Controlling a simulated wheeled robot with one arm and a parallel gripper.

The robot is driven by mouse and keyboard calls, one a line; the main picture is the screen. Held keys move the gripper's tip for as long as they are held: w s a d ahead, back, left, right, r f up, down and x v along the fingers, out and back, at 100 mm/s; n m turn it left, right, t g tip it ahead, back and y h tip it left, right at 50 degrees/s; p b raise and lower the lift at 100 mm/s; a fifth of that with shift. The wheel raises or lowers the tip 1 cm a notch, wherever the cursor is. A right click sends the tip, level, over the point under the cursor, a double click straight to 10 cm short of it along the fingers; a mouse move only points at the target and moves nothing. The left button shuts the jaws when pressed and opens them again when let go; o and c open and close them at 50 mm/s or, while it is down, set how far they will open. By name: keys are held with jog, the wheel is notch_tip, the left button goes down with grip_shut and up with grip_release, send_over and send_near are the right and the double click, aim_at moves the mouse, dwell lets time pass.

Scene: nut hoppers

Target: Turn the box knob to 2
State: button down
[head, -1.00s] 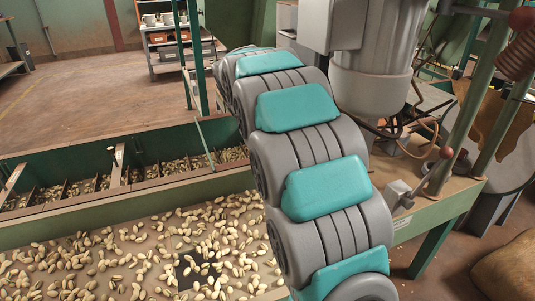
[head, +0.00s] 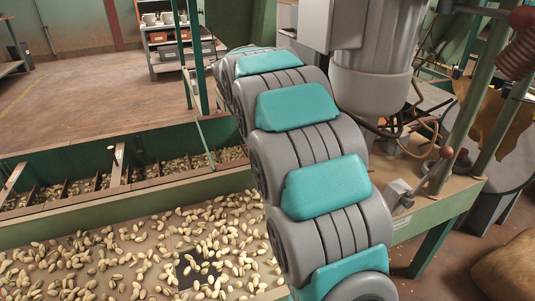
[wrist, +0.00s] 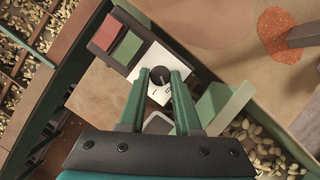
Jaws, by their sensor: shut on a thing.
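In the wrist view, the box's small round black knob (wrist: 160,74) sits on a white panel (wrist: 152,56) with dark marks. A light line shows on the knob. The marks are too small to read, so I cannot tell which number it points to. My gripper (wrist: 161,77) has its two green fingers on either side of the knob, shut on it. A red square (wrist: 107,33) and a green square (wrist: 127,47) lie beside the panel. In the head view my own arm hides the gripper and the knob.
A wide tray of pistachios (head: 140,250) lies at the front left, with a green divided trough (head: 60,165) behind it. A grey motor housing (head: 372,85) stands close to the right of my arm. A shelf with cups (head: 170,40) is far back.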

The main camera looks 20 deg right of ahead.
jog(key=shift+m, duration=0.4)
jog(key=m, duration=0.2)
jog(key=m+g, duration=0.2)
jog(key=m, duration=0.1)
jog(key=shift+w+m+h, duration=0.3)
jog(key=shift+w, duration=0.05)
jog(key=m+g, duration=0.2)
jog(key=m, duration=0.2)
jog(key=shift+w, duration=0.1)
jog(key=shift+m+g+y, duration=0.5)
jog(key=shift+m, duration=0.9)
jog(key=c, duration=0.6)
grip_release()
jog(key=shift+d, duration=0.1)
